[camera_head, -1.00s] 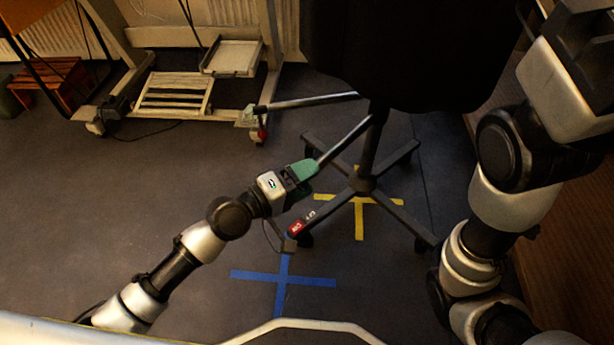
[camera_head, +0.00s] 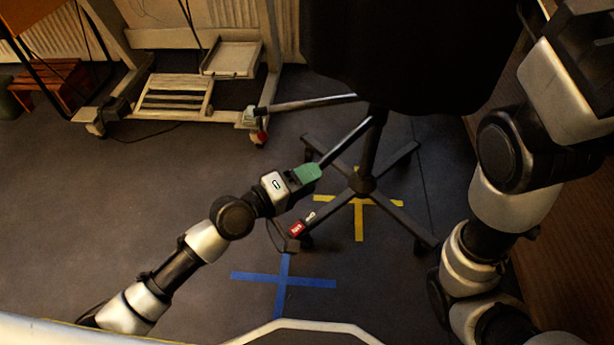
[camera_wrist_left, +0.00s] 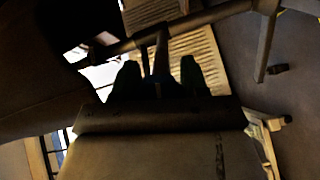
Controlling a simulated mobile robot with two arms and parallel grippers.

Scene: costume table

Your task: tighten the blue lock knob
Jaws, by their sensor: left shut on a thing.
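My left gripper (camera_head: 316,170) has green fingers and is at the lower end of a slanted grey rod on the dark stand (camera_head: 368,150). The blue lock knob is not clear in the head view, where the fingers cover that spot. In the left wrist view, the two dark fingers (camera_wrist_left: 160,82) stand on either side of a small, dark, faintly bluish thing below a rod, which fits the knob (camera_wrist_left: 158,90). The gripper is shut on it. My right arm is at the right; its gripper is not in view.
The stand's legs spread over yellow floor tape (camera_head: 360,222); a large black shape (camera_head: 405,50) hangs above. Blue tape (camera_head: 283,279) marks the floor nearer me. A wheeled rack (camera_head: 175,95) stands at the back left. The floor at left is clear.

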